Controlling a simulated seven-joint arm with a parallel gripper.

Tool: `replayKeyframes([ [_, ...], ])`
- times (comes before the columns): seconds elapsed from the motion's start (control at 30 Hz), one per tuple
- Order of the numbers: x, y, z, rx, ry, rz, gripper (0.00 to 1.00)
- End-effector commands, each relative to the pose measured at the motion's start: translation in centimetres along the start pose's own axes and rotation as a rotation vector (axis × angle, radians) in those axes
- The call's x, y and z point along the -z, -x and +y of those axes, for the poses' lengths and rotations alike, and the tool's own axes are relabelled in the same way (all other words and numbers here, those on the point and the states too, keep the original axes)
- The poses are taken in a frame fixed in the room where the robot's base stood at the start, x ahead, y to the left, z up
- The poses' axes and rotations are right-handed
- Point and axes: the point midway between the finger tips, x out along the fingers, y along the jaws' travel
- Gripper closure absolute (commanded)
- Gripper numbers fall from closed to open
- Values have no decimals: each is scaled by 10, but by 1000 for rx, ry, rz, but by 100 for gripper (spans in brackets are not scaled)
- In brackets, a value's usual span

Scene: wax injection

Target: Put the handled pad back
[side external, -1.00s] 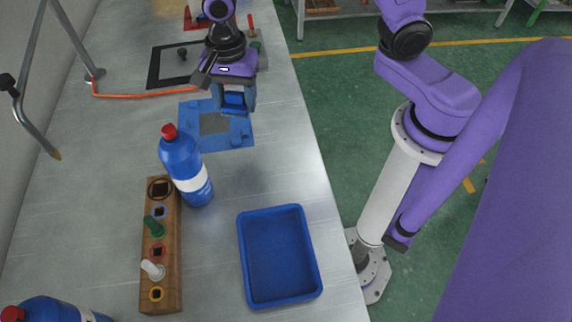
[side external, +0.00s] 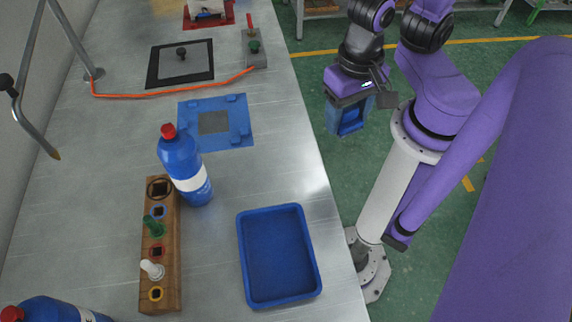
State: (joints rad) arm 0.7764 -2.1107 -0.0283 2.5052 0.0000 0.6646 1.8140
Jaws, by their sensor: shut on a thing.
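The handled pad appears to be the grey square plate with a dark upright knob (side external: 181,54), lying inside a black square frame (side external: 153,72) at the back left of the bench. My gripper (side external: 350,108) is well away from it, to the right, past the bench's right edge and above the green floor. It points down and is shut on a blue block-like piece (side external: 349,122), which looks hollow on its visible side. The fingertips are hard to separate from this piece.
A blue mat with a grey centre (side external: 236,138) lies mid-bench, near a blue red-capped bottle (side external: 184,165). A wooden rack (side external: 172,285) and an empty blue tray (side external: 302,210) are nearer. An orange hose (side external: 150,95) crosses behind the mat.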

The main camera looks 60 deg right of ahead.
Motion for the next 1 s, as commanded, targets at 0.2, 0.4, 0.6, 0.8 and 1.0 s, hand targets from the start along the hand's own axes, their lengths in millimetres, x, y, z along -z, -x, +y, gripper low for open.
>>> replayKeyframes([
  [0.2, -11, 0, 22, 1, 74, 0, 71],
  [0.4, -9, -4, 20, -2, 88, 1, 71],
  [0.6, 1, -14, 0, -2, 87, 1, 71],
  [0.8, 10, -23, -19, -3, 87, 0, 71],
  [1.0, 19, -32, -38, -2, 84, 0, 71],
])
